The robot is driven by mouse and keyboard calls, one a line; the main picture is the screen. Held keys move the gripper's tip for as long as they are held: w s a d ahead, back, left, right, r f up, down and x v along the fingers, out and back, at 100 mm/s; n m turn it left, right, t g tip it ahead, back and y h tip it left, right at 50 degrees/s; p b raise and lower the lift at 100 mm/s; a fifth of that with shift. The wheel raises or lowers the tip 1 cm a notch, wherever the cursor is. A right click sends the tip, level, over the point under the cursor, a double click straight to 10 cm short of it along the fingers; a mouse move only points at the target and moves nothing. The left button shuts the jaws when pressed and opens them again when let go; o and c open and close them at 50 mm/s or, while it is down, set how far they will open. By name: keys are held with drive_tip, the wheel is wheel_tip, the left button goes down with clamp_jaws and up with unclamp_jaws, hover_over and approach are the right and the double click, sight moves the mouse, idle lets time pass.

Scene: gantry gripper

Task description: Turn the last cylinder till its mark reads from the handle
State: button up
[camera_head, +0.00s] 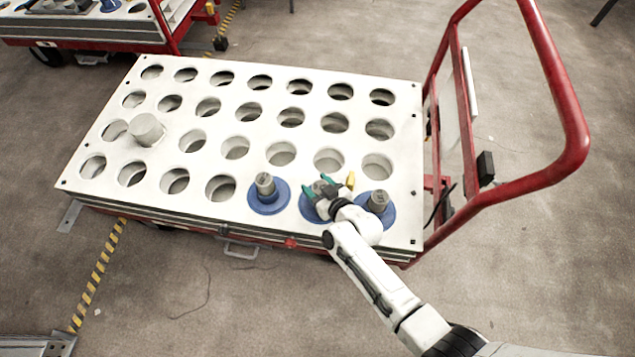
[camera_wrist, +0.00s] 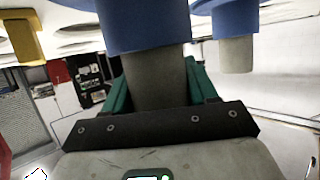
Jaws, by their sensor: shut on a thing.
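Three blue-flanged cylinders with grey posts stand in the front row of the white cart top (camera_head: 205,128). The left one (camera_head: 268,203) stands clear of my arm. My gripper (camera_head: 321,188) is shut on the grey post of the middle cylinder (camera_head: 307,208), which is partly hidden by the hand. The wrist view shows this grey post (camera_wrist: 156,82) between the green fingers, against its blue flange (camera_wrist: 146,25). The right cylinder (camera_head: 386,214) is partly covered by my wrist. No mark is readable on the held post. The cart's red handle (camera_head: 567,95) stands at the right.
The other holes look empty except one with a pale cylinder (camera_head: 147,129) at the left. A yellow piece (camera_head: 350,180) shows beside my gripper. Another cart (camera_head: 85,28) stands at the top left. Striped floor tape (camera_head: 97,275) runs along the left.

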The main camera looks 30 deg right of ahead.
drive_tip(key=shift+w+a+r+m+p, duration=0.1)
drive_tip(key=shift+m+p, duration=0.2)
drive_tip(key=shift+p, duration=1.4)
drive_tip(key=shift+h+p, duration=0.4)
drive_tip(key=shift+p, duration=0.45)
drive_tip(key=shift+r+m+h+p, duration=0.15)
drive_tip(key=shift+m+h+p, duration=0.4)
drive_tip(key=shift+p, duration=0.55)
drive_tip(key=shift+d+h, duration=0.2)
drive_tip(key=shift+h, duration=0.05)
drive_tip(key=shift+m+h+p, duration=0.5)
drive_tip(key=shift+m+h, duration=0.2)
drive_tip(key=shift+m, duration=0.05)
drive_tip(key=shift+d+m+h, duration=0.2)
drive_tip(key=shift+m+h, duration=0.1)
